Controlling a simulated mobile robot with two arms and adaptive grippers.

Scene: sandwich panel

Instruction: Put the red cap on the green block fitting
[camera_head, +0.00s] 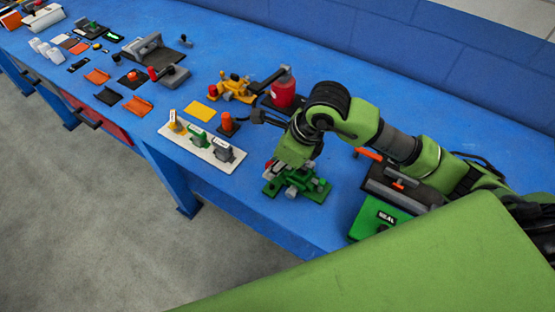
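The green block fitting (315,188) sits on the blue bench below my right wrist, which hides its upper part. It has grey stubs, and a small red part shows at its left back. An orange-red cap-like piece (227,121) stands upright on a small dark base left of my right arm; I cannot tell for certain that it is the red cap. My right gripper (257,116) appears as a small dark shape pointing left, close to that piece. Its fingers are too small to tell open from shut, or touching from apart. My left gripper is not in view.
A white plate (203,155) with yellow, green and grey valves lies left of the fitting. A yellow assembly (236,88) and a red cylinder (283,92) stand behind. A green box (374,218) stands right. The blue back wall bounds the bench.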

